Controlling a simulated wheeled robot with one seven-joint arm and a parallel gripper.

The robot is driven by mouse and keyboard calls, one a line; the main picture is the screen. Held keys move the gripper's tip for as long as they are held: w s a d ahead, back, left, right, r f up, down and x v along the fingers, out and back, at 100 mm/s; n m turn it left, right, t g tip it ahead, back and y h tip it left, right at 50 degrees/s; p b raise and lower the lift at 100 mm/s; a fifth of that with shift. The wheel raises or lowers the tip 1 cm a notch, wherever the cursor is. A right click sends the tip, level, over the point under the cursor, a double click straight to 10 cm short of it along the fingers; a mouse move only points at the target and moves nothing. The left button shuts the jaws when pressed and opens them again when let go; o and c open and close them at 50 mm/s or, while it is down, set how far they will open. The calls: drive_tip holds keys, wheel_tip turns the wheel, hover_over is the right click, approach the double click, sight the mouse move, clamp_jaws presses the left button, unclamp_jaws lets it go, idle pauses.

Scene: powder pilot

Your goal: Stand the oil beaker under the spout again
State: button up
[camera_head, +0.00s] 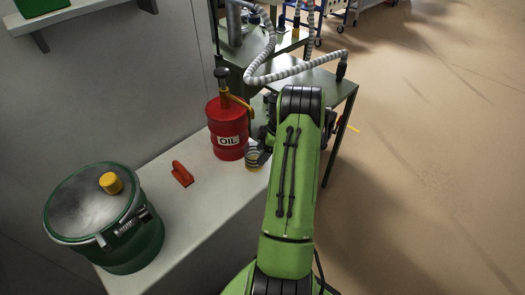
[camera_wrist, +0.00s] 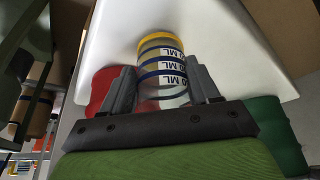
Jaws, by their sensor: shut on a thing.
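The oil beaker (camera_wrist: 162,66) is clear with a yellow rim, dark blue bands and ML labels. My gripper (camera_wrist: 163,88) is shut on it, one finger on each side. In the head view the beaker (camera_head: 256,156) shows small at the right foot of the red OIL drum (camera_head: 226,128), by the bench's right edge. I cannot tell whether it touches the bench. A pump with an orange spout (camera_head: 240,103) tops the drum, the spout reaching right, above and slightly left of the beaker. My arm hides most of my gripper there.
The pale bench (camera_head: 205,220) also bears a red object (camera_head: 182,174) and a green lidded drum (camera_head: 103,222) with a yellow cap. A dark table (camera_head: 310,85) with a ribbed hose (camera_head: 295,72) stands behind. Open floor (camera_head: 430,170) lies to the right.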

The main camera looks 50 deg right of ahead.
drive_tip(key=shift+f, duration=0.3)
drive_tip(key=o, duration=1.7)
wheel_tip(320, 180, up, 15)
drive_tip(key=p, duration=1)
drive_tip(key=shift+s+a+f+b, duration=0.15)
drive_tip(key=shift+s+a+b, duration=0.15)
drive_tip(key=shift+s+b, duration=1.75)
drive_tip(key=shift+s+a+f+b, duration=0.25)
drive_tip(key=shift+s+b, duration=0.5)
drive_tip(key=shift+s, duration=2.5)
drive_tip(key=shift+s+a+f+b, duration=0.1)
drive_tip(key=shift+s+a+b, duration=0.25)
drive_tip(key=shift+s+b, duration=1.7)
drive_tip(key=shift+s+p, duration=0.6)
drive_tip(key=shift+p, duration=0.05)
